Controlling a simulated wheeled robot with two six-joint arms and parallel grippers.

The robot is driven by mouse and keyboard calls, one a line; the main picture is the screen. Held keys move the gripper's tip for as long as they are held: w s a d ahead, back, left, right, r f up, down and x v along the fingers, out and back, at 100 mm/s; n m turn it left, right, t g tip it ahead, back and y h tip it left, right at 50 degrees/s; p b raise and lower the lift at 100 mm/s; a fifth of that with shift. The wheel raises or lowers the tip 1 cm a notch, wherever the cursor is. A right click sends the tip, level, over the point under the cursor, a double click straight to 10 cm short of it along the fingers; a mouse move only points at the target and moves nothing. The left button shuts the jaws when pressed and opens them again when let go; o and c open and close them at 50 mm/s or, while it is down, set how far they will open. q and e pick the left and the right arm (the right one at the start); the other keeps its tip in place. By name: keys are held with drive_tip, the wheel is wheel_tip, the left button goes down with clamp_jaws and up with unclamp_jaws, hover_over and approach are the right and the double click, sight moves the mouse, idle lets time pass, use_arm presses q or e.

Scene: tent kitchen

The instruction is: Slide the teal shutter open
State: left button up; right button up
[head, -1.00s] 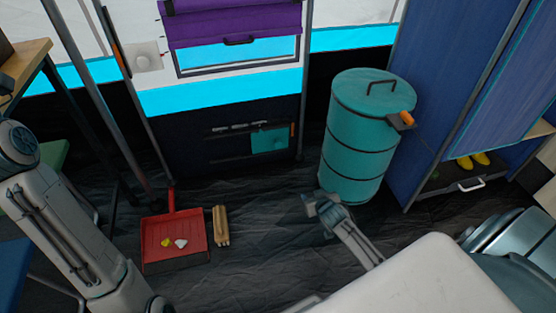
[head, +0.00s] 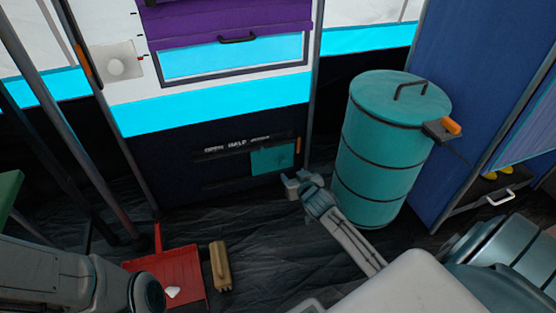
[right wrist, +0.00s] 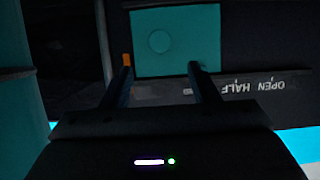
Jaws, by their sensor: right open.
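The teal shutter (head: 272,160) is a small flat square at the right end of a slot in the dark lower wall panel. It also shows in the right wrist view (right wrist: 190,45), with a round mark on its face. A strip lettered "OPEN HALF" (head: 237,146) runs along its upper edge; the lettering is upside down in the right wrist view. My right gripper (head: 291,184) is in front of the panel, just below and right of the shutter. Its fingers are apart and empty in the right wrist view (right wrist: 160,70). My left gripper is out of view.
A teal drum (head: 385,150) stands close to the right of my right gripper. A red dustpan (head: 185,275) and a wooden brush (head: 220,267) lie on the floor at left. A purple blind (head: 205,24) hangs above the panel.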

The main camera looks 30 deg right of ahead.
sight(284, 163)
drive_tip(key=b+x, duration=0.6)
drive_tip(key=x, duration=0.3)
drive_tip(key=shift+f, duration=0.1)
drive_tip(key=shift+w+d+f+b, duration=0.1)
drive_tip(key=shift+w+d+b, duration=0.15)
drive_tip(key=shift+w, duration=0.4)
